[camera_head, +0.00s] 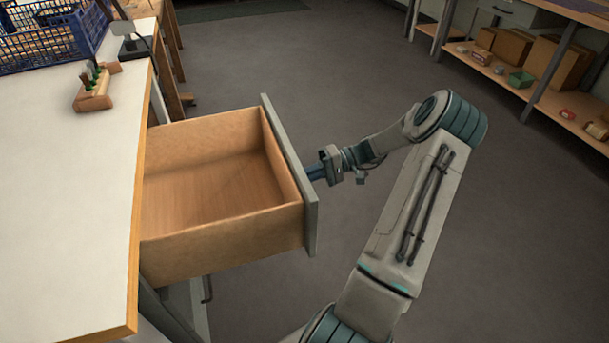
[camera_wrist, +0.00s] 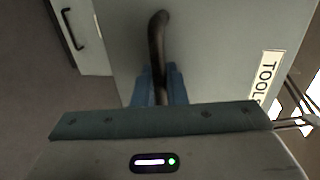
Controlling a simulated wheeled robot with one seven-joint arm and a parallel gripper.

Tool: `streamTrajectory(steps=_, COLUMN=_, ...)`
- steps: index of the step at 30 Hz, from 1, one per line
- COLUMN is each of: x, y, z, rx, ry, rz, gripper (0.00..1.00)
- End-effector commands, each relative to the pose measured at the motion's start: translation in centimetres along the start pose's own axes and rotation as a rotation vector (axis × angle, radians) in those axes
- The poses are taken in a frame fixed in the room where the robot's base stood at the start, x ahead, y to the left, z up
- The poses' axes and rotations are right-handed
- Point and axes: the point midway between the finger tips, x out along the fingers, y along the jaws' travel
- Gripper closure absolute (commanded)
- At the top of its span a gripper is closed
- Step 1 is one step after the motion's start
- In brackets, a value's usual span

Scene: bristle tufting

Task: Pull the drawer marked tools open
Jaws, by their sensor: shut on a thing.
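The tools drawer (camera_head: 222,232) stands pulled far out from under the white workbench in the head view. Its wooden inside is empty where it shows. Its grey front fills much of the wrist view (camera_wrist: 215,50), with a label reading TOOLS (camera_wrist: 265,78) at the right. My gripper (camera_head: 318,171) is at the outer face of the drawer front. In the wrist view its blue fingers (camera_wrist: 160,88) are shut on the dark bar handle (camera_wrist: 157,40). The handle is hidden behind the drawer front in the head view.
The white workbench (camera_head: 70,190) runs along the left, with a blue crate (camera_head: 45,45) and a small wooden holder (camera_head: 94,90) on it. A shelf with boxes (camera_head: 550,60) stands at the back right. Another handled front (camera_wrist: 85,35) shows at the wrist view's upper left. Grey floor lies open around my arm.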

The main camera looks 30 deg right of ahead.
Motion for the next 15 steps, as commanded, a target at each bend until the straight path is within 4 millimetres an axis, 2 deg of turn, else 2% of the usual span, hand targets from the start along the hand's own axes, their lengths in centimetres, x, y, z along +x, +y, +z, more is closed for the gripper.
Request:
streamTrajectory(steps=14, x=-0.20, y=0.10, z=-0.03, rx=-0.002, ry=-0.011, rz=0.000, gripper=1.00)
streamTrajectory(steps=15, x=-0.23, y=0.11, z=-0.02, rx=-0.002, ry=-0.010, rz=0.000, gripper=0.80)
